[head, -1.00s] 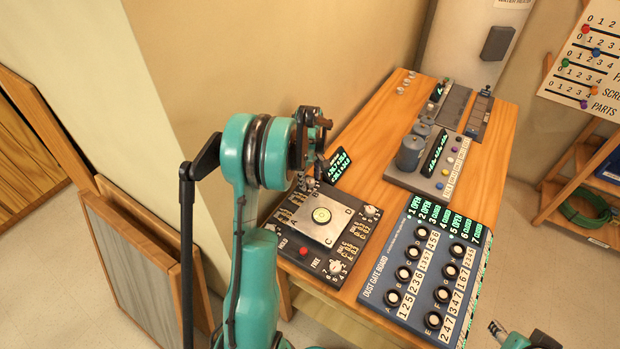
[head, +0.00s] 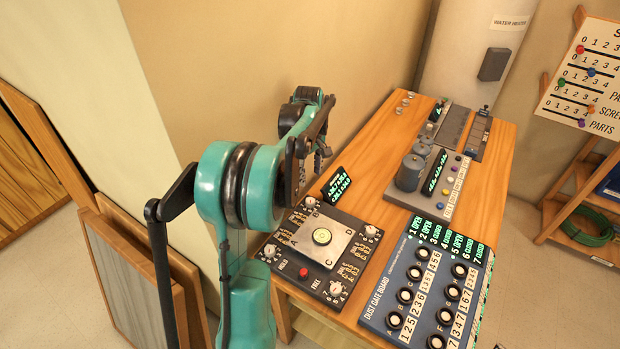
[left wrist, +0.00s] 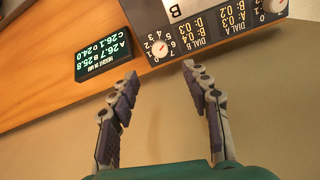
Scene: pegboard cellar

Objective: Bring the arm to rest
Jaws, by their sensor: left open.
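My left arm (head: 240,190) reaches up from the bottom in the head view, bent at a large teal joint. My left gripper (head: 318,150) is partly hidden by its own links, near the wall behind the bench. In the left wrist view my left gripper (left wrist: 160,76) is open, with nothing between its fingers. The dark dial panel (head: 342,278) with a silver plate (head: 307,228) and a round green level (head: 322,236) lies on the bench in front of it. A small height display (head: 336,183) stands behind the panel; it also shows in the left wrist view (left wrist: 103,58).
The wooden bench (head: 375,150) also holds a blue dust gate board (head: 400,270) and a grey unit with coloured buttons (head: 432,185). The wall (head: 240,70) is close behind the left arm. Wooden panels (head: 130,270) lean at the left.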

